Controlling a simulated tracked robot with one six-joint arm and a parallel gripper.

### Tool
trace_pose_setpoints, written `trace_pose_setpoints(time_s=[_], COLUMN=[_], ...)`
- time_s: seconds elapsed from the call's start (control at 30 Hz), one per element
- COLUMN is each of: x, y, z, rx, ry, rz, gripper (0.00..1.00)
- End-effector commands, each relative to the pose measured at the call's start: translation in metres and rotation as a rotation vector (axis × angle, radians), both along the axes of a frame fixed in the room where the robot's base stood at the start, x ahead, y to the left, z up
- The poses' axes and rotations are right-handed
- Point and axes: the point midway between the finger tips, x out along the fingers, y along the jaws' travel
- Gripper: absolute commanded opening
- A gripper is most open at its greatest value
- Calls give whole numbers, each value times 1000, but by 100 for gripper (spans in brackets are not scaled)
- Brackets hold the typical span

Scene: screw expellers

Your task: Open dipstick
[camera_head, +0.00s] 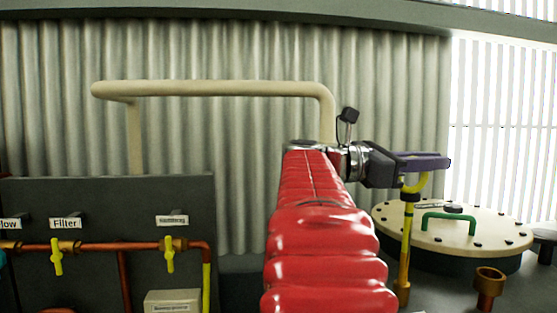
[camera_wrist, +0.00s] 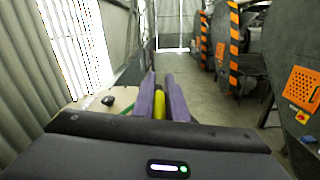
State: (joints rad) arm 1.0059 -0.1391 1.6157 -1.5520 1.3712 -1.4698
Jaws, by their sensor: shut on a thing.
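The yellow dipstick (camera_head: 406,225) stands roughly upright, its curved handle at the top and its lower end at a small copper-coloured fitting (camera_head: 402,292). My gripper (camera_head: 446,161) has purple fingers and reaches in from the left at the height of the handle. The fingers are shut on the handle's top, part of which they hide. In the wrist view, the yellow handle (camera_wrist: 159,106) shows between the two purple fingers (camera_wrist: 161,80). I cannot tell how deep the rod sits in the fitting.
A round bolted lid (camera_head: 455,228) with a green handle (camera_head: 448,221) lies just behind the dipstick. An open copper-coloured pipe end (camera_head: 488,283) stands to its right. A dark panel with yellow valves (camera_head: 169,254) is at left. The wrist view shows open floor (camera_wrist: 190,75) ahead.

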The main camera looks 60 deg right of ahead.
Motion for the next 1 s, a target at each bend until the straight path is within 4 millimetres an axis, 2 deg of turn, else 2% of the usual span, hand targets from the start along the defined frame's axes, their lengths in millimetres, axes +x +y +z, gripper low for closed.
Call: trace_pose_setpoints(time_s=[0.07,0.1,0.3,0.67,1.0], x=[2,2,2,4,28], y=[-1,-1,-1,2,24], z=[0,0,0,-1,-1], rx=[-1,-1,0,1,0], ry=[1,1,1,1,1], rz=[6,6,4,4,7], gripper=[0,15,29,29,29])
